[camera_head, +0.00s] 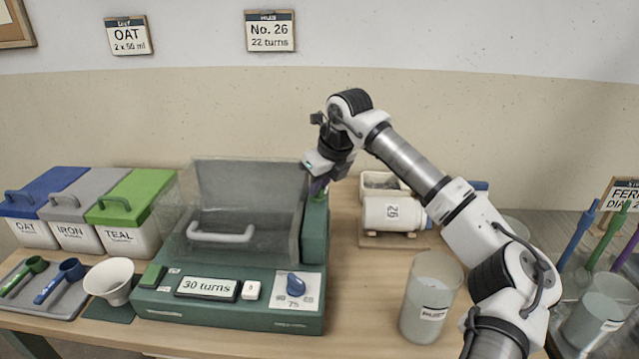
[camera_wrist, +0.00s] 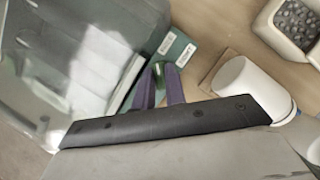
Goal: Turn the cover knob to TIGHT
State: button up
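The green cover knob (camera_wrist: 158,72) is at the right rear of the machine, beside two small white labels whose words are too small to read. My gripper (camera_head: 318,186) points down at that corner in the head view and largely hides the knob there. In the wrist view, its two purple fingers stand either side of the knob, and the knob fills the narrow gap between their tips. The clear cover (camera_head: 245,205) is down over the machine (camera_head: 235,308), with a grey handle on it. Which way the knob is turned cannot be read.
A blue dial (camera_head: 295,284) and a "30 turns" display (camera_head: 206,286) are on the machine's front. A white jar (camera_head: 392,213) lies on a stand to the right. A clear container (camera_head: 430,300) stands at front right. Lidded bins (camera_head: 130,215) are on the left.

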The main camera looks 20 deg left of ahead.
grip_shut()
jog(key=shift+m+b, duration=0.3)
jog(key=shift+b, duration=0.1)
jog(key=m+t+b, duration=0.1)
jog(key=m+b, duration=0.1)
jog(key=shift+s+f+m+h, duration=0.1)
jog(key=shift+f+m+h, duration=0.05)
jog(key=shift+m+h, duration=0.25)
jog(key=m+h+b, duration=0.1)
jog(key=m+b, duration=0.1)
jog(key=m+t+b, duration=0.1)
jog(key=m+b, duration=0.1)
jog(key=m, duration=0.1)
jog(key=shift+a+h, duration=0.2)
jog(key=shift+h, duration=0.2)
jog(key=shift+r+m, duration=0.2)
jog(key=shift+m, duration=0.1)
jog(key=o, duration=0.6)
grip_release()
jog(key=shift+d, duration=0.1)
jog(key=shift+s, duration=0.1)
